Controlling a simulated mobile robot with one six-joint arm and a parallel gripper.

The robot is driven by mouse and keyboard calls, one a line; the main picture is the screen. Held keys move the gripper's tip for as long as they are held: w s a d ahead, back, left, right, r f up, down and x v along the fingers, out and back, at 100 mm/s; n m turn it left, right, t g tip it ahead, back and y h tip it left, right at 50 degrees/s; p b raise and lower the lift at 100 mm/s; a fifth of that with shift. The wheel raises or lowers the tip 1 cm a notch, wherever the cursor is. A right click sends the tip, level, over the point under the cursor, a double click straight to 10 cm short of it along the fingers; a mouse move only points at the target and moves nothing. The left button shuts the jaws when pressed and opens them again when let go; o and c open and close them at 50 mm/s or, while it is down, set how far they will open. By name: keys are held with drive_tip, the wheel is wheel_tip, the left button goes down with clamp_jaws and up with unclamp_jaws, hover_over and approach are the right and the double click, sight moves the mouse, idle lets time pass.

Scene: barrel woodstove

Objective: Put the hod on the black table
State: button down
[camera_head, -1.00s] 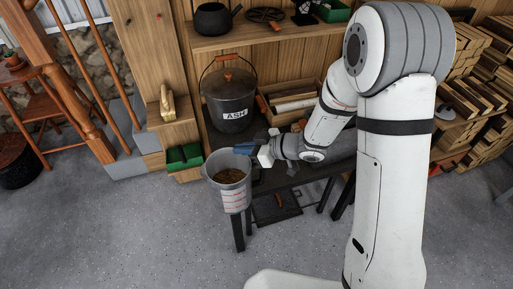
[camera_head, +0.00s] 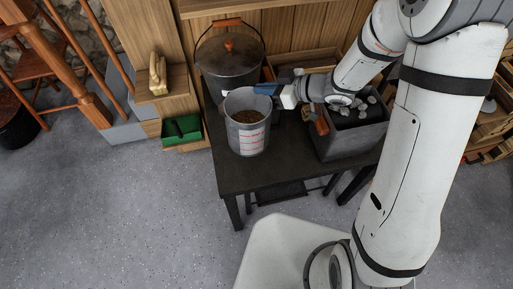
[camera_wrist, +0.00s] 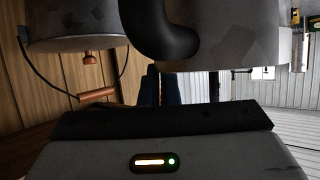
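The hod, a grey bucket (camera_head: 247,138) with a red-marked white label and brown contents, is upright at the left part of the black table (camera_head: 238,180). Whether its base touches the tabletop or is just above it, I cannot tell. My gripper (camera_head: 266,89) has its blue fingers at the hod's upper right side. In the wrist view the hod (camera_wrist: 235,35) fills the top right, with its dark curved handle at the fingers (camera_wrist: 162,88). The fingers appear shut on that handle; the exact contact is partly hidden.
A dark lidded ash bucket (camera_head: 229,65) stands close behind the hod. A grey box (camera_head: 352,142) with dark lumps sits on the table to the right, under my arm. A green bin (camera_head: 181,129) is on a low shelf at left. The table's front strip is clear.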

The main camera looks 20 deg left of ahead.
sight(264, 113)
drive_tip(key=f+b, duration=0.1)
drive_tip(key=b, duration=0.2)
drive_tip(key=shift+a, duration=0.15)
drive_tip(key=shift+r+b, duration=0.1)
drive_tip(key=shift+b, duration=0.95)
drive_tip(key=shift+s+r+b, duration=0.25)
drive_tip(key=shift+b, duration=0.8)
wheel_tip(264, 113, down, 10)
drive_tip(key=b, duration=0.3)
drive_tip(key=shift+r, duration=0.2)
